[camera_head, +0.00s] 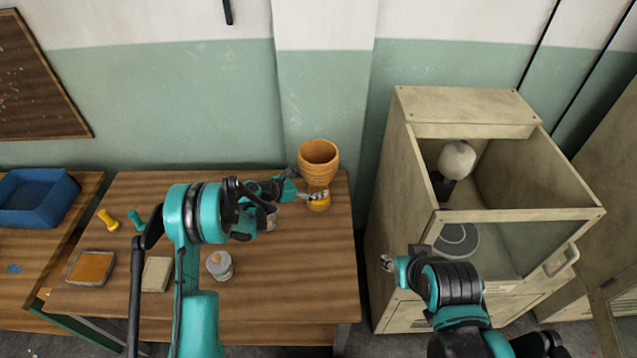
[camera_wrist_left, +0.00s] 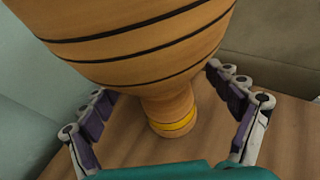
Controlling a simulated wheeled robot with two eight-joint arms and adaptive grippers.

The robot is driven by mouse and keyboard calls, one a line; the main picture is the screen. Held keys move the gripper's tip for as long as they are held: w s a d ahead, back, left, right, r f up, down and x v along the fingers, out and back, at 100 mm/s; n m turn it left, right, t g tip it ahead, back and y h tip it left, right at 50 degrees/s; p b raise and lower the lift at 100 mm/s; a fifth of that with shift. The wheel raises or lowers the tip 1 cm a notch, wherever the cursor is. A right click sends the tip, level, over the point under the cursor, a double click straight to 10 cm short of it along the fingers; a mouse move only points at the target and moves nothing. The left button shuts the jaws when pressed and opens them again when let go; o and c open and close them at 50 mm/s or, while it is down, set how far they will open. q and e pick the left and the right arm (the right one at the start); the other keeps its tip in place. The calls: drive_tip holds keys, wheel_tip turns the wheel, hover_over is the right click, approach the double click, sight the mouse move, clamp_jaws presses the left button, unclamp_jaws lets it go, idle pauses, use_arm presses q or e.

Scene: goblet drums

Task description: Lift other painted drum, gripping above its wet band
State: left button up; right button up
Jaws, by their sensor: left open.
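A goblet drum (camera_head: 318,160) of orange-brown wood with dark rings stands upright at the back right of the wooden table. A yellow band (camera_head: 319,205) circles its lower part; it also shows in the left wrist view (camera_wrist_left: 175,127), low on the narrow stem. My left gripper (camera_head: 310,194) is at the drum's narrow part. In the left wrist view its open fingers (camera_wrist_left: 162,98) stand on either side of the stem, below the wide bowl, apart from the wood. My right gripper (camera_head: 387,263) is in front of the cabinet, away from the drum; its jaws are too small to read.
An open-fronted cabinet (camera_head: 412,180) stands right of the table, with a grey disc (camera_head: 457,240) and a pale rounded object (camera_head: 457,160) inside. A lidded jar (camera_head: 220,265), shallow tray (camera_head: 90,268) and blue bin (camera_head: 35,198) are left of the drum. The wall is close behind.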

use_arm(q)
drive_tip(key=shift+r, duration=0.1)
drive_tip(key=c, duration=1.8)
drive_tip(key=shift+c, duration=0.2)
